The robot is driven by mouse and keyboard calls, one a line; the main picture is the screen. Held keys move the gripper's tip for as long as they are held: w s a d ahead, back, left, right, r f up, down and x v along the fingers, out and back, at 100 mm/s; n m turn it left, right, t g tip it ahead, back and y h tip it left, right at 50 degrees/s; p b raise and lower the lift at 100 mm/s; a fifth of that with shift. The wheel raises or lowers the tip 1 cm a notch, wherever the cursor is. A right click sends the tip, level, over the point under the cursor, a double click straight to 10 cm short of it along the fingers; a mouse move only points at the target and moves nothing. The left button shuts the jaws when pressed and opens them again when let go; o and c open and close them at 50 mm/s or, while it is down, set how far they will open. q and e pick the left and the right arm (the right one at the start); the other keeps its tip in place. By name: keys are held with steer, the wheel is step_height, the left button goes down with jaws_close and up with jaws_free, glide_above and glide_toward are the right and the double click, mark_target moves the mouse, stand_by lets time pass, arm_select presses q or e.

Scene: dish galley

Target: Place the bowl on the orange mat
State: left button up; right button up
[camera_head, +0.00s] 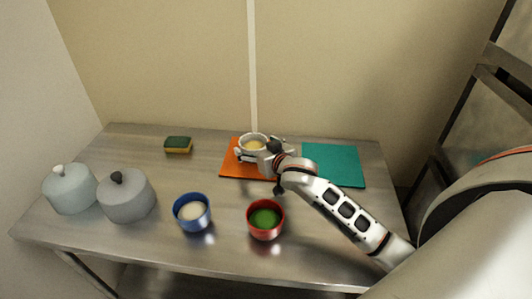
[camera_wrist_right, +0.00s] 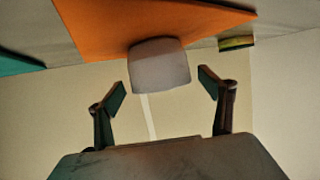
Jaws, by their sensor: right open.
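A white bowl (camera_head: 252,142) with pale yellow contents is upright at the back part of the orange mat (camera_head: 230,169) in the head view. My right gripper (camera_head: 262,151) is open around or just in front of this bowl. In the right wrist view the bowl (camera_wrist_right: 159,66) shows as a grey shape just past the gap between the spread fingers of the gripper (camera_wrist_right: 162,93), with the orange mat (camera_wrist_right: 115,30) behind it. I see no finger pressed on the bowl. Its base contact is partly hidden by the gripper. My left gripper is not in view.
A teal mat (camera_head: 333,165) lies right of the orange one. A red bowl (camera_head: 265,234) and a blue bowl (camera_head: 192,226) stand at the front. Two lidded pots (camera_head: 126,200) (camera_head: 70,190) stand at the left. A sponge (camera_head: 178,145) lies at the back left.

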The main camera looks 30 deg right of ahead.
steer(key=v, duration=0.9)
steer(key=shift+s+r, duration=0.1)
steer(key=shift+s, duration=0.15)
